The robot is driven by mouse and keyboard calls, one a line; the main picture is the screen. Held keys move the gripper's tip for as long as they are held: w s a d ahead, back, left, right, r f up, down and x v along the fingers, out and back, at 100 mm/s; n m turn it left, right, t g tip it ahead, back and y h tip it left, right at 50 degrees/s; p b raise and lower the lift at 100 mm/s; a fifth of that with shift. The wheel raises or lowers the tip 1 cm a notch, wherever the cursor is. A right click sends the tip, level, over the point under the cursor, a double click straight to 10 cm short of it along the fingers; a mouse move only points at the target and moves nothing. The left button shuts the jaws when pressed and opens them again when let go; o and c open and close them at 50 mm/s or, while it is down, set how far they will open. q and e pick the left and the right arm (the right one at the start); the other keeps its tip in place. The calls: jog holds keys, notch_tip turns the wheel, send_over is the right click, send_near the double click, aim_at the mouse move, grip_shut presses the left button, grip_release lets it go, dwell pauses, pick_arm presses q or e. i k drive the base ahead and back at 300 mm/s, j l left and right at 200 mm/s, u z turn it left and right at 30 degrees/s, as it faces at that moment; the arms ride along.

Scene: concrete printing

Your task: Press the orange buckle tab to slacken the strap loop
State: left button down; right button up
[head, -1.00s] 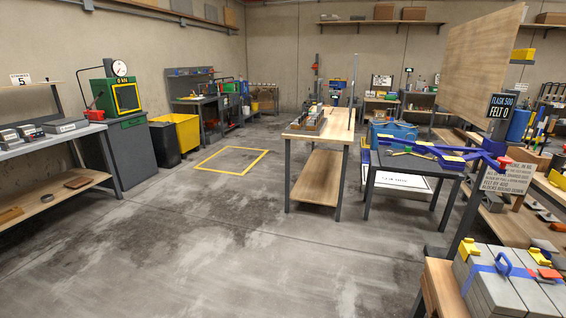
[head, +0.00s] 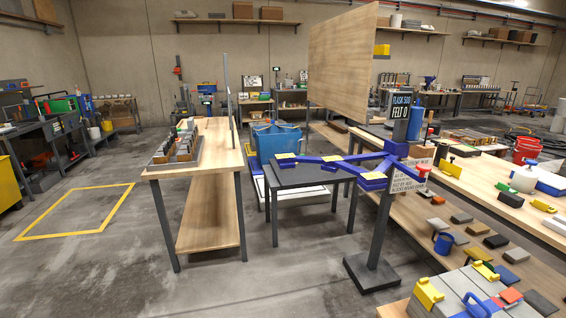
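Several grey blocks (head: 455,296) sit bundled at the bottom right edge of the head view, cut off by the frame. A blue strap (head: 491,303) with a blue loop (head: 474,303) crosses their top. A small orange-red tab (head: 511,296) lies beside the strap, toward the right; it looks like the buckle tab, but the buckle's detail is too small to tell. Yellow corner pieces (head: 428,294) sit on the block edges. Neither of my grippers shows in the view.
A grey post on a square base (head: 372,272) carries blue arms (head: 340,163) over a dark table (head: 300,178). A long wooden bench (head: 470,180) with a lower shelf runs along the right. A wooden table (head: 215,150) stands left. The floor at front left is clear.

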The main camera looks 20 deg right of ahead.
aim_at(511, 295)
jog(key=i+z, duration=0.25)
jog(key=i, duration=0.3)
jog(key=i+z, duration=0.25)
jog(key=i, duration=0.25)
jog(key=i+j+z, duration=0.25)
jog(key=i, duration=0.25)
jog(key=i+j+z, duration=0.25)
jog(key=i, duration=0.3)
jog(key=i+l+z, duration=0.1)
jog(key=i+z, duration=0.25)
jog(key=i, duration=0.15)
jog(key=i+z, duration=0.35)
jog(key=i, duration=0.15)
jog(key=z, duration=3.4)
